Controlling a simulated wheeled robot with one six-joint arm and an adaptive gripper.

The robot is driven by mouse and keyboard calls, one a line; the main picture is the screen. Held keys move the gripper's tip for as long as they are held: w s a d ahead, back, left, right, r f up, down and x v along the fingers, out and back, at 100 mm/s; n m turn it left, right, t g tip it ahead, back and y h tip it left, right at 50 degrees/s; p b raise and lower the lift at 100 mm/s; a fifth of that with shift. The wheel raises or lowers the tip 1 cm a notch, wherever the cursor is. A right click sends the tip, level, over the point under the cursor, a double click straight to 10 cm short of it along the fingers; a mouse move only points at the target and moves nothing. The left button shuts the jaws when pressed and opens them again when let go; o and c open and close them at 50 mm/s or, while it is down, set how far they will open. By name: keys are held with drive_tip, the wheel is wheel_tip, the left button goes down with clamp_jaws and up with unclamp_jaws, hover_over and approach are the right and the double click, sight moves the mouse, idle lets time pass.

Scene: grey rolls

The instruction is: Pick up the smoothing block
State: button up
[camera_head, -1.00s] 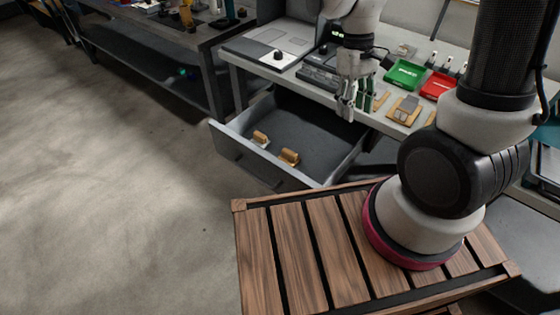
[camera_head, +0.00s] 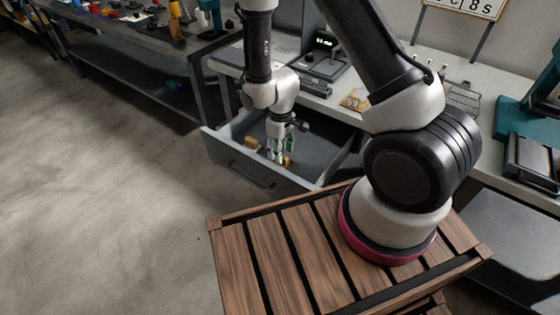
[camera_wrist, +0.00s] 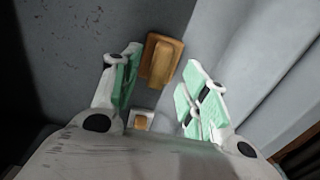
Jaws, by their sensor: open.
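Two small wooden-topped pieces lie in the open drawer; which one is the smoothing block I cannot tell for sure. One is brown all over (camera_head: 287,161); the other, to its left (camera_head: 252,143), has a pale base. My gripper (camera_head: 277,156) is low in the drawer beside the brown piece and partly hides it. In the wrist view my gripper (camera_wrist: 162,75) is open, its green-padded fingers apart. The brown block (camera_wrist: 162,60) shows between and just beyond the fingertips. The pale-based piece (camera_wrist: 142,121) shows nearer the palm, partly hidden.
The grey drawer (camera_head: 240,168) is pulled out under the workbench; its wall (camera_wrist: 232,60) runs close to the right finger. A slatted wooden top (camera_head: 275,255) lies in front of the drawer. A black device (camera_head: 325,58) stands on the bench.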

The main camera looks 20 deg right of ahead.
drive_tip(key=shift+f, duration=1.45)
clamp_jaws()
wheel_tip(320, 180, up, 18)
